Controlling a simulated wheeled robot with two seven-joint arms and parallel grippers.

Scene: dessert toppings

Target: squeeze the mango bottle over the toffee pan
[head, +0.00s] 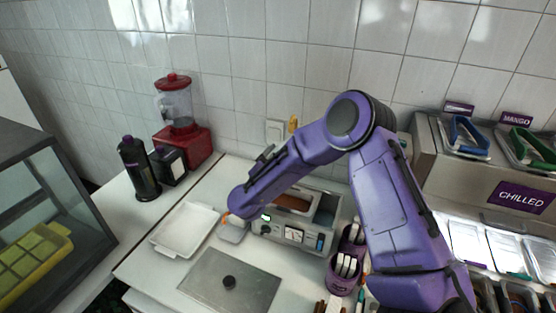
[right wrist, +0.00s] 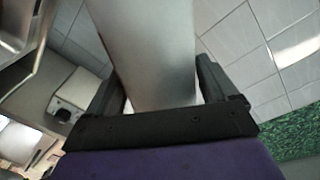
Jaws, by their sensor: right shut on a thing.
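My right arm comes in from the right and bends down over the counter. Its forearm hides most of my right gripper in the head view. In the right wrist view my right gripper (right wrist: 160,100) is shut on a pale grey-white, smooth body (right wrist: 155,45), seen too close to show a label. A small orange-yellow tip (head: 293,123) shows above the forearm in the head view; I cannot tell whether it belongs to the held thing. The toffee pan looks to be the brown-filled pan (head: 293,202) in the warmer, partly behind my forearm. My left gripper is not in view.
The warmer (head: 290,233) has a second, grey pan (head: 326,211). A black bottle (head: 137,170) and red blender (head: 180,143) stand behind. Purple cups (head: 342,278) stand right.

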